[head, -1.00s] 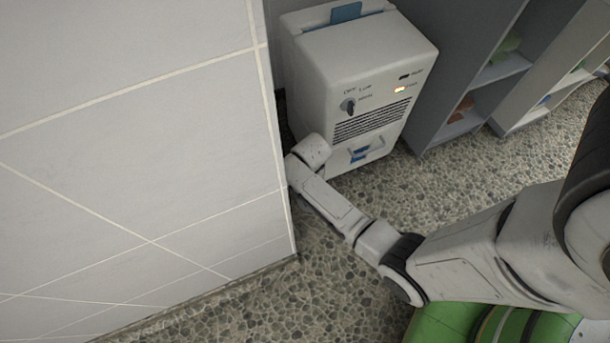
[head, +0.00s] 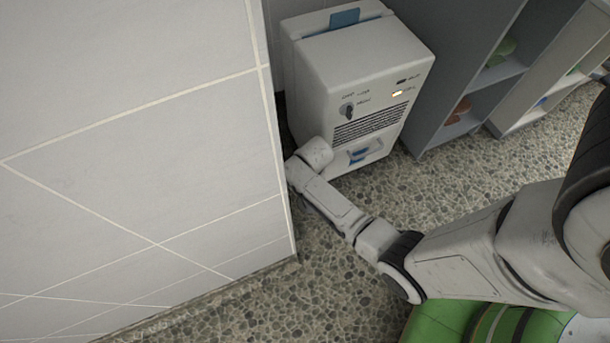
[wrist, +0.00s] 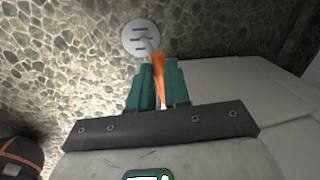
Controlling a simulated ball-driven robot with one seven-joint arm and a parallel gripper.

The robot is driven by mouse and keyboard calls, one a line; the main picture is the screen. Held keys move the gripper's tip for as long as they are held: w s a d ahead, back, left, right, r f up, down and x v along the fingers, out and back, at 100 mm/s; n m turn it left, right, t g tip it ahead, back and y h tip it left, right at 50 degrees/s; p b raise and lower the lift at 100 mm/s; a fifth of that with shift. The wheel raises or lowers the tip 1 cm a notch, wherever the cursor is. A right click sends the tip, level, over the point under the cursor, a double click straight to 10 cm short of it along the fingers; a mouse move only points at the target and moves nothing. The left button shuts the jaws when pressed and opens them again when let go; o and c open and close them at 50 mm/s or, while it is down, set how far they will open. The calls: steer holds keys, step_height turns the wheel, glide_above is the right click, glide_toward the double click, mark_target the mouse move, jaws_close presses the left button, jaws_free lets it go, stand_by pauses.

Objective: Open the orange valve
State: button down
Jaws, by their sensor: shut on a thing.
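In the wrist view the orange valve (wrist: 159,68) shows as a narrow orange piece between the teal fingers of my gripper (wrist: 160,78). The fingers are shut on it, and they hide much of it. A round pale grey disc with dark slots (wrist: 141,38) lies just beyond the fingertips against the pebbled floor. I cannot tell whether the orange piece joins that disc. In the head view my arm reaches behind the tiled wall's edge, so my gripper and the valve are hidden there.
A tiled wall (head: 130,150) fills the left of the head view, close to my arm. A white appliance (head: 365,75) with a knob and vent stands behind the arm. Grey shelves (head: 455,75) stand to its right. Pebbled floor (head: 330,285) is clear in front.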

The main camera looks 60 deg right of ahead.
steer(key=shift+s+d+n+g+y+p, duration=0.35)
steer(key=shift+n+p, duration=0.5)
steer(key=shift+n, duration=1.8)
steer(key=shift+s+n+t+y+p, duration=0.2)
steer(key=shift+n+y+p, duration=0.5)
steer(key=shift+n, duration=1.9)
steer(key=shift+s+d+n+g+y+p, duration=0.3)
steer(key=shift+n+p, duration=0.7)
steer(key=shift+n, duration=1.65)
steer(key=c, duration=1.1)
jaws_free()
step_height(320, 180, up, 7)
steer(key=d+p, duration=0.1)
steer(key=p, duration=0.3)
steer(key=shift+s+r, duration=0.15)
steer(key=shift+s, duration=0.3)
